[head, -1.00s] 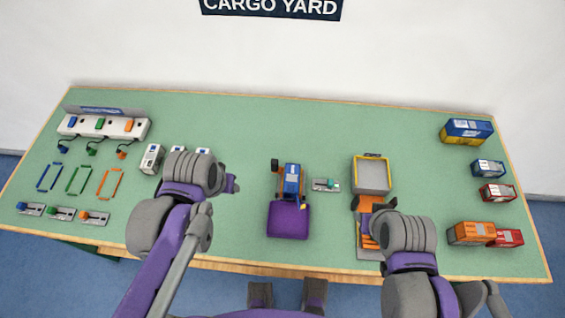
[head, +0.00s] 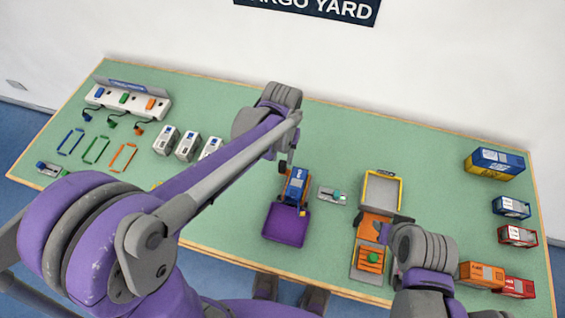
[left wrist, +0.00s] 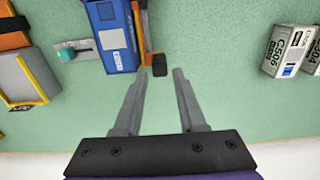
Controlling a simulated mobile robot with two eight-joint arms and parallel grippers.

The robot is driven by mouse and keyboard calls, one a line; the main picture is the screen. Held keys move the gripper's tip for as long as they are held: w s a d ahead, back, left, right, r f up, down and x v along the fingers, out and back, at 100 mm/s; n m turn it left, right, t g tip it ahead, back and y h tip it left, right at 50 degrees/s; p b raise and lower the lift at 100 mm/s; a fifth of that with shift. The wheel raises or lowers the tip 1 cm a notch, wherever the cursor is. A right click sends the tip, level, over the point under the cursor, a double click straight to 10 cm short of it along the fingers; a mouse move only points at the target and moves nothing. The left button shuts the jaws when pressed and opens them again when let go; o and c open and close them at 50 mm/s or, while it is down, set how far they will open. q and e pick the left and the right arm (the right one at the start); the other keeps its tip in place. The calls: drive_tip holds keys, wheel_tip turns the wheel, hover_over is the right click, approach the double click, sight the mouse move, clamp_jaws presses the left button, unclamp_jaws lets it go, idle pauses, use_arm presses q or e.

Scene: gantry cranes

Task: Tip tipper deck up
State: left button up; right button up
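A blue container (head: 297,186) lies on an orange frame or deck (left wrist: 138,30) behind a purple tray (head: 286,225). A black block (left wrist: 160,66) sticks out at the end of an orange bar beside the container; it looks like a handle. My left gripper (left wrist: 158,78) is open, with its fingertips on either side of the black block; I cannot tell whether they touch it. In the head view my left arm hides most of that gripper. My right gripper (head: 387,219) is near the orange machine (head: 373,228), and its fingers are not clear.
A grey tray with a yellow rim (head: 381,190) stands behind the orange machine. A small grey switch with a green knob (head: 332,196) lies between it and the blue container. White boxes (head: 187,145) stand left. Containers (head: 495,161) line the right side.

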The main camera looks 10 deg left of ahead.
sight(282, 163)
use_arm(q)
drive_tip(key=shift+f, duration=2.2)
drive_tip(key=shift+c, duration=0.3)
clamp_jaws()
